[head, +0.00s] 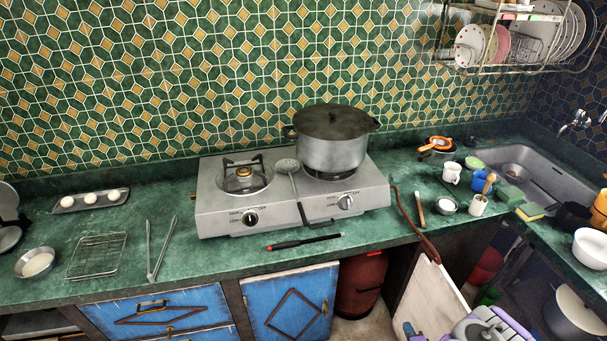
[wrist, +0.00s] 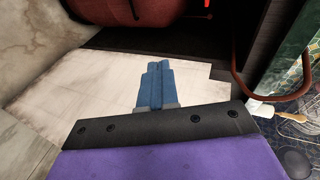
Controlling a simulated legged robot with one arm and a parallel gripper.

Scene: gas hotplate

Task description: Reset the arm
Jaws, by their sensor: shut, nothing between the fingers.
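My gripper (wrist: 156,85) shows in the wrist view as two blue fingers pressed together, with nothing between them. In the head view my purple and grey arm is low at the right, below the counter's front edge. The two-burner gas hotplate (head: 225,213) stands on the green counter in the head view. A lidded pot (head: 331,150) sits on its right burner. The left burner (head: 244,177) is bare, with no flame visible. My gripper is well apart from the hotplate and touches nothing that I can see.
A slotted spoon (head: 288,165) lies on the hotplate, and a black lighter-like stick (head: 305,242) lies before it. Tongs (head: 152,252), a wire rack (head: 97,255) and an egg tray (head: 64,209) are left. A red gas cylinder (head: 361,283) stands below the counter. A brown hose (head: 411,222) hangs over the edge.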

